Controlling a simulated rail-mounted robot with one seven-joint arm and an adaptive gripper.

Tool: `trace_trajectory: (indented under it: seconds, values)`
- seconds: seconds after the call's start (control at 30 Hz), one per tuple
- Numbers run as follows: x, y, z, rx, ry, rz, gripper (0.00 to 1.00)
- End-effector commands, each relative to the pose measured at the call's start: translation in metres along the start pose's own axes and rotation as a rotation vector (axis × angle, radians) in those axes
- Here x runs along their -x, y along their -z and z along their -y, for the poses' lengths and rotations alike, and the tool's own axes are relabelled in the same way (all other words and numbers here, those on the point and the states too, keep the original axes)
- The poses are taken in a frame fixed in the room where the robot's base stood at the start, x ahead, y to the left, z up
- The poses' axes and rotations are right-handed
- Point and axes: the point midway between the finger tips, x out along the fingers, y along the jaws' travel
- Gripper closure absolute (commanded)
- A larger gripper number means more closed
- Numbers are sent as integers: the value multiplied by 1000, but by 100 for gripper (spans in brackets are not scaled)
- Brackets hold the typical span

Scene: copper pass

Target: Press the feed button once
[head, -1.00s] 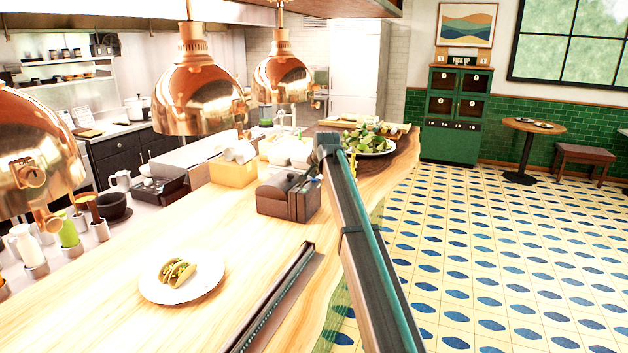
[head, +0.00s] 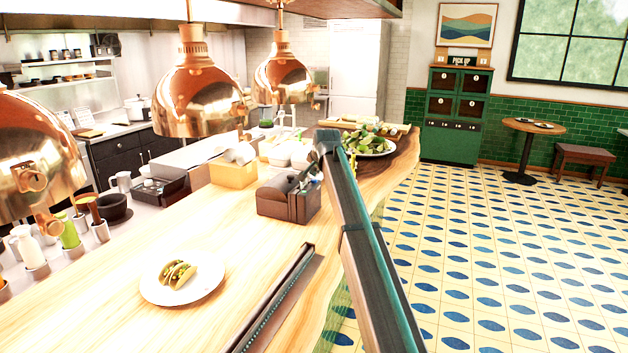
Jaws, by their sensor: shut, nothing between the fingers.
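A dark brown boxy device (head: 289,197), which looks like a ticket printer, stands on the wooden counter (head: 225,235) left of my arm. No feed button can be made out on it at this size. My dark arm link with a teal stripe rises from the bottom edge to just right of the device and covers what lies behind it. My gripper cannot be made out; the arm or the device may hide it.
A plate of tacos (head: 183,279) sits at the front left, beside a dark slotted rail (head: 270,300). Copper lamps (head: 198,95) hang over the counter. A yellow-tan box (head: 233,172) and a salad plate (head: 370,144) stand farther back.

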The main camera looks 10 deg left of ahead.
Motion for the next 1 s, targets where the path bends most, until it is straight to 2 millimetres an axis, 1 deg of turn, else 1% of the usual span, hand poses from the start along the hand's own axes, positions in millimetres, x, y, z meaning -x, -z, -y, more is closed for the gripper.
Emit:
trace_trajectory:
  seconds: [0.33,0.47,1.0]
  values:
    - [1,1,0,0,0,0,100]
    - [4,3,3,0,0,0,100]
    - [35,26,25,0,0,0,100]
